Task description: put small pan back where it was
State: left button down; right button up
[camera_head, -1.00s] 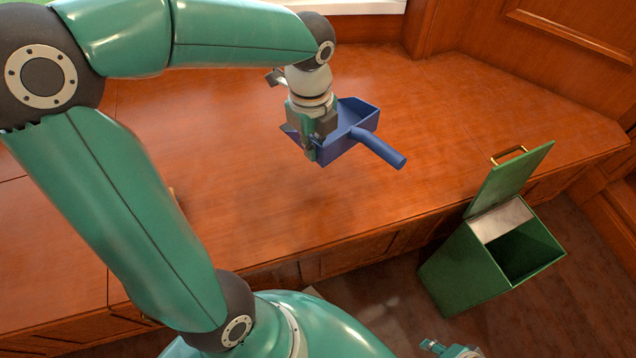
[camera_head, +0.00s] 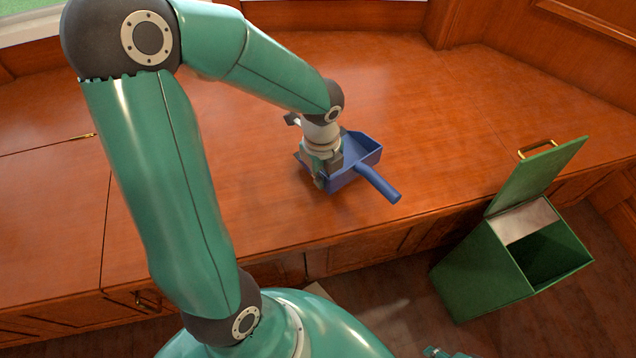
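The small pan (camera_head: 366,158) is a blue, shallow, open-topped scoop with a round handle (camera_head: 378,184) pointing to the lower right. It is at or just above the wooden counter; I cannot tell whether it touches. My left gripper (camera_head: 326,174) comes down from above at the pan's left side and is closed on its wall, one finger inside and one outside. The gripper hides part of the pan's left side. Only a small piece of my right gripper (camera_head: 442,353) shows at the bottom edge, and its fingers cannot be made out.
The wooden counter (camera_head: 250,140) is clear around the pan. Its front edge runs below the handle. A green bin (camera_head: 475,270) with its lid (camera_head: 535,178) raised stands on the floor at the right.

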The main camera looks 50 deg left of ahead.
pick_arm(q)
notch_tip(320, 180, down, 4)
jog(key=shift+r+b, duration=0.15)
jog(key=shift+b, duration=0.5)
jog(key=shift+r, duration=0.1)
jog(key=c, duration=1.3)
grip_release()
notch_tip(320, 180, up, 12)
jog(key=p, duration=0.5)
jog(key=shift+s, duration=0.1)
jog(key=shift+s, duration=0.1)
